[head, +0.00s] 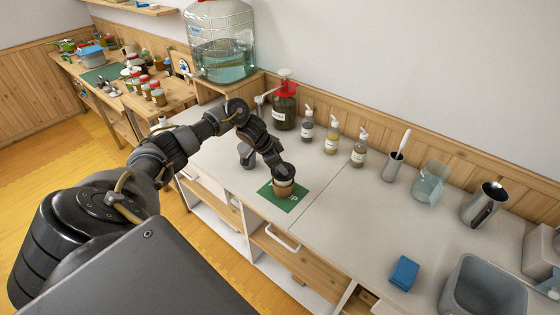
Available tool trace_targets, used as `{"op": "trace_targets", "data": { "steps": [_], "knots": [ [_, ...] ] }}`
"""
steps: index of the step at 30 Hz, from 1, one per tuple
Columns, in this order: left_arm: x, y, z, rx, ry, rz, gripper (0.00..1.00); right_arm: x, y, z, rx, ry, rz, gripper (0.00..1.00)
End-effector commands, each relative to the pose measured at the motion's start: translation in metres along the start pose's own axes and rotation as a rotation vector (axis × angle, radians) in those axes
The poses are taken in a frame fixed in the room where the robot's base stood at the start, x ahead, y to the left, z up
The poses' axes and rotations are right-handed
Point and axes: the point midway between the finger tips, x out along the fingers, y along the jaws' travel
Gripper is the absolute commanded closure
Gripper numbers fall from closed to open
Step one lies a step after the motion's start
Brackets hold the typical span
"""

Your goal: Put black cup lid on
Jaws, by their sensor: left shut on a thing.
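A brown paper cup (283,192) with a pale band stands upright on a green mat (304,197) near the front edge of the counter. My left gripper (284,174) reaches down from above and is right at the cup's top. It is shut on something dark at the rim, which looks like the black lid. The lid blends with the dark fingers, so I cannot tell whether it sits flat on the rim. My right gripper is not in view.
A large tapped jar (221,42), a red-topped brown jar (285,104) and several pump bottles (333,136) line the back. A blue sponge (404,273) and a grey bin (483,291) are at right. The mid-right counter is clear.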

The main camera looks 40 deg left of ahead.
Motion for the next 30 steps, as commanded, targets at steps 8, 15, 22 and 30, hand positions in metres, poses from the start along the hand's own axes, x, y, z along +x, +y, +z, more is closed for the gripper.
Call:
{"op": "trace_targets", "data": {
  "steps": [8,15,22,30],
  "knots": [
    [0.0,0.0,0.0,0.0,0.0,0.0,0.28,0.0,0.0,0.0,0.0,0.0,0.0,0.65],
    [-0.002,0.0,0.0,0.001,0.0,-0.001,0.28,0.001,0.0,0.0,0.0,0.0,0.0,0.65],
    [-0.032,-0.002,0.001,0.003,0.002,-0.004,0.28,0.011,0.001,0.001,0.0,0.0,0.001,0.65],
    [-0.084,-0.001,0.001,0.002,0.001,-0.004,0.28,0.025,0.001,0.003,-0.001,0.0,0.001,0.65]
  ]
}}
